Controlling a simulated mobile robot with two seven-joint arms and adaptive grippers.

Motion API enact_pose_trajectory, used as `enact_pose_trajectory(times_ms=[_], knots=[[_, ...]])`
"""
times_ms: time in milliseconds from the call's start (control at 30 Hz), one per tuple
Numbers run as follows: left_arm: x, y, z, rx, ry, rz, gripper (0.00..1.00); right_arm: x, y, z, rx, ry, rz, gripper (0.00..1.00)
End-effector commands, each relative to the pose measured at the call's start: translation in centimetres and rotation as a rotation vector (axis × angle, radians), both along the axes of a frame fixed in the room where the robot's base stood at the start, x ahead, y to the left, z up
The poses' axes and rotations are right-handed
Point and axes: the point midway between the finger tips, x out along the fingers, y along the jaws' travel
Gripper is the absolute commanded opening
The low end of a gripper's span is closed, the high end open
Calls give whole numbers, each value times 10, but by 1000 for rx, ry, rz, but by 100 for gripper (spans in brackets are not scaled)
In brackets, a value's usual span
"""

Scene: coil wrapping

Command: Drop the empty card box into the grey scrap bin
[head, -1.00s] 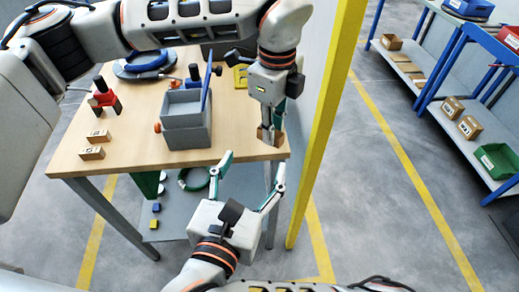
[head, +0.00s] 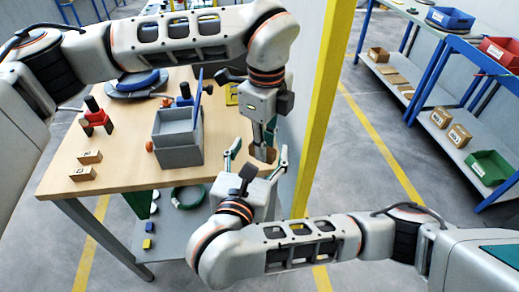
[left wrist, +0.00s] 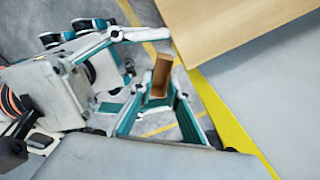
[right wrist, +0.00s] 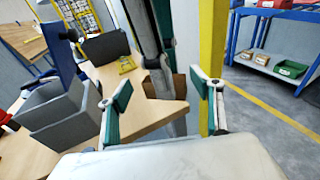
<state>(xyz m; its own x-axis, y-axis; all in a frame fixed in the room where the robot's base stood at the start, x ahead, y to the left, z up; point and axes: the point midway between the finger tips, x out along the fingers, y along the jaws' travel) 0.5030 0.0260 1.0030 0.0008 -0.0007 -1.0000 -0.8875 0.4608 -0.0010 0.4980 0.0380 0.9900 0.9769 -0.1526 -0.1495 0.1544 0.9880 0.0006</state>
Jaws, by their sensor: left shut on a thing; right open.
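The small brown card box (head: 262,154) is held in my left gripper (head: 267,143) at the front right corner of the table. It also shows between the left fingers in the left wrist view (left wrist: 161,76), and its upper end looks open.
The wooden table (head: 125,176) also carries two small marked blocks (head: 90,157), a red-and-black item (head: 96,118) and a blue round item (head: 138,84). A yellow post (head: 316,110) stands close right of the grippers. Shelving (head: 462,150) with bins is far right.

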Motion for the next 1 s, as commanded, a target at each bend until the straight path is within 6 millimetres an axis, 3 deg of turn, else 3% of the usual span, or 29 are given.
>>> enact_pose_trajectory(times_ms=[367,533,767,800,867,1000], knots=[[0,0,0,0,0,0,7,3,-1,-1,0,1,-1,65],[0,0,0,0,0,-1,8,3,-1,-1,0,0,-1,24],[-1,-1,0,-2,1,-3,8,3,0,0,0,0,0,23],[-1,-1,0,-2,1,-4,21,3,0,0,0,0,1,23],[-1,-1,0,-2,1,-4,36,3,0,0,0,0,1,23],[-1,-2,0,-3,-1,-4,36,2,0,0,0,0,2,23]])
